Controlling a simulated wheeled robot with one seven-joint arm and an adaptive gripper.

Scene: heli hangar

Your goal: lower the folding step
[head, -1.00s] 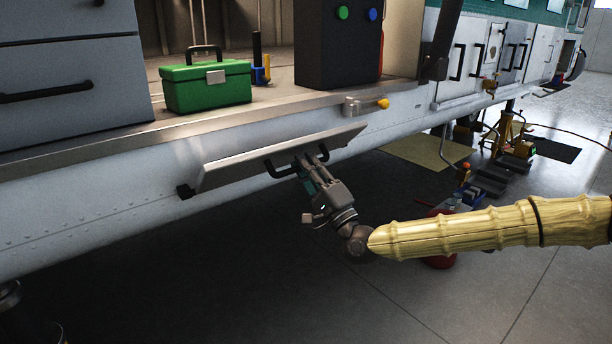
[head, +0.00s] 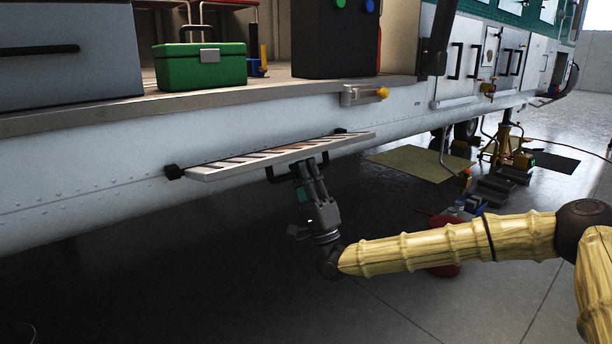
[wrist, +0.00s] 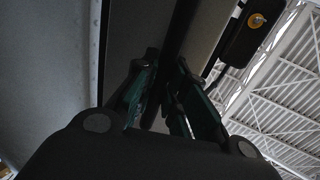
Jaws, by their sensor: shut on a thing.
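The folding step (head: 215,173) is a pale panel hinged on the side of the helicopter, below the door sill. It stands out from the hull, close to level, and its striped top shows in the head view. A black handle hangs at its outer edge. My gripper (head: 308,167) is under that edge, shut on the handle, with the fingers pointing up. In the wrist view, my gripper (wrist: 165,85) has its two fingers around a dark bar, and the step's underside is close above. The exact contact is dark and partly hidden.
A green toolbox (head: 200,68) and a dark cabinet (head: 336,40) stand on the cabin floor above. A latch with a yellow knob (head: 382,93) sits on the hull to the right. A red object (head: 444,262) lies behind my arm. The floor below the step looks clear.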

